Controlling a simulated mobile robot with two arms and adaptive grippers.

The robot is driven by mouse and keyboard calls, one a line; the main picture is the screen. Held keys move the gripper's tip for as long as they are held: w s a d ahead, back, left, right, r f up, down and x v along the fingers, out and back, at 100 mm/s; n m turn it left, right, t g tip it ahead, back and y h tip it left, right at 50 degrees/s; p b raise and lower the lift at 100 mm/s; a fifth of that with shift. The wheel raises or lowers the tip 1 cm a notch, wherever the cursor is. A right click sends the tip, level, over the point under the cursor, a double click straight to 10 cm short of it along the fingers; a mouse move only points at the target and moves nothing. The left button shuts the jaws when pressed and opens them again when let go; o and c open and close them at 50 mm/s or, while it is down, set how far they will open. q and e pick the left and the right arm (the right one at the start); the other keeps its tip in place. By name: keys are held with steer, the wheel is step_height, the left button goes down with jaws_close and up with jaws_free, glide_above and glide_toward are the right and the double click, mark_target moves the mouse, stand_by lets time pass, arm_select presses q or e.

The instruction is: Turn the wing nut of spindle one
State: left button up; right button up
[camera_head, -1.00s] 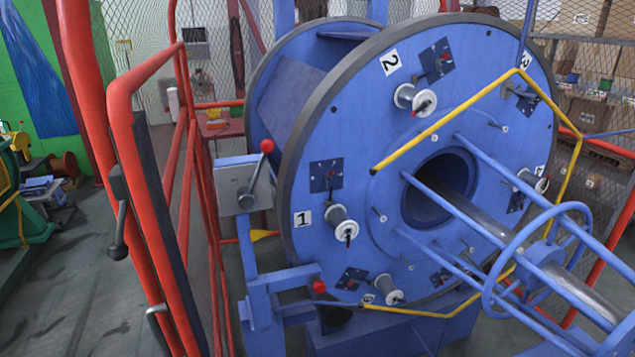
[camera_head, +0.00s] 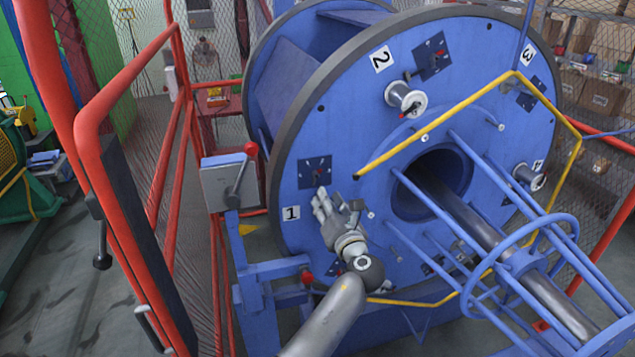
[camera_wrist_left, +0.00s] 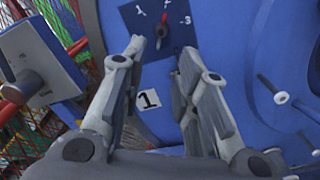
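The number 1 label (camera_head: 291,213) marks spindle one on the big blue disc (camera_head: 340,120). A dark blue dial plate (camera_head: 318,173) with a red pointer sits above it. My left gripper (camera_head: 338,200) is in front of the disc, just right of the label. Spindle one and its wing nut are hidden behind it. In the left wrist view my left gripper (camera_wrist_left: 162,50) has its fingers apart, with the label (camera_wrist_left: 148,100) showing between them and the dial plate (camera_wrist_left: 165,28) beyond the tips. I see no wing nut there. My right gripper is not in view.
A grey box with a red-knobbed lever (camera_head: 232,180) stands left of the disc. A yellow bent bar (camera_head: 440,121) and blue rods (camera_head: 487,190) stick out on the right. Spindle two (camera_head: 407,97) is higher up. A red gate frame (camera_head: 100,140) fills the left.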

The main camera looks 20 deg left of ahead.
mark_target(316, 183)
arm_select(q)
steer(key=x, duration=0.8)
steer(key=shift+w+a, duration=0.25)
steer(key=shift+a, duration=0.1)
jaws_close()
